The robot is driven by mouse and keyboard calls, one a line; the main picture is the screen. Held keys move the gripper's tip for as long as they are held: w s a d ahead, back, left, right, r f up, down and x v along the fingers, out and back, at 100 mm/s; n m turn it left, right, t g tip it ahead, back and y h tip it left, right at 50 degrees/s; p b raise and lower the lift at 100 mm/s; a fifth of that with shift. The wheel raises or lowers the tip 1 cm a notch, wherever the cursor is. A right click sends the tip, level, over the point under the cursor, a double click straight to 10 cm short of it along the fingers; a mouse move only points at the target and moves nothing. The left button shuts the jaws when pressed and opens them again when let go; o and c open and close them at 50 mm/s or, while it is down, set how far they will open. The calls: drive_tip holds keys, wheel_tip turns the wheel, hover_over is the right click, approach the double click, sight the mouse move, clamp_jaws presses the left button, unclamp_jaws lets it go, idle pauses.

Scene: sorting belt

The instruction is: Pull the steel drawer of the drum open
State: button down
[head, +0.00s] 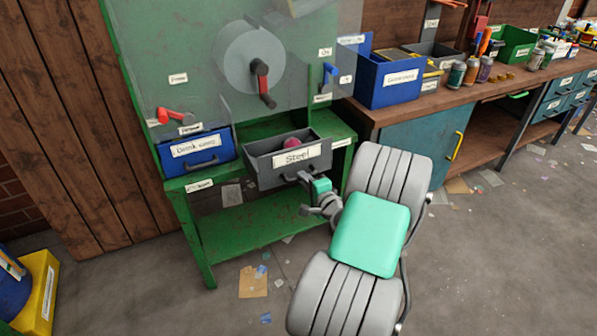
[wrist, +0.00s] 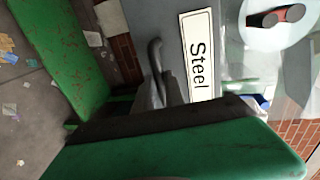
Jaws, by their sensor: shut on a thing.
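The grey steel drawer (head: 262,171), labelled "Steel", sits at the lower right of the green drum machine (head: 130,70) and sticks out past its frame. Its inside shows, with a pinkish-red round thing (head: 291,142) in it. My gripper (head: 306,179) is at the drawer's front, below the label, shut on the drawer handle. In the wrist view the dark handle (wrist: 154,58) stands beside the "Steel" label (wrist: 198,60). The hold itself is partly hidden there by a green and black part of my gripper.
A blue drawer (head: 196,150) is to the left of the steel one. A red-handled crank (head: 263,85) is on the drum above. A green lower shelf (head: 250,220) lies beneath. A workbench (head: 400,112) stands to the right. The floor in front has paper scraps.

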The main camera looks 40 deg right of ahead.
drive_tip(key=shift+f+v, duration=0.2)
drive_tip(key=shift+v, duration=0.7)
drive_tip(key=shift+f+v, duration=0.15)
drive_tip(key=shift+v, duration=0.75)
drive_tip(key=shift+a, duration=0.1)
drive_tip(key=c, duration=1.4)
unclamp_jaws()
drive_tip(key=shift+s, duration=0.1)
drive_tip(key=v, duration=0.7)
drive_tip(key=shift+s, duration=0.3)
drive_tip(key=shift+a, duration=0.1)
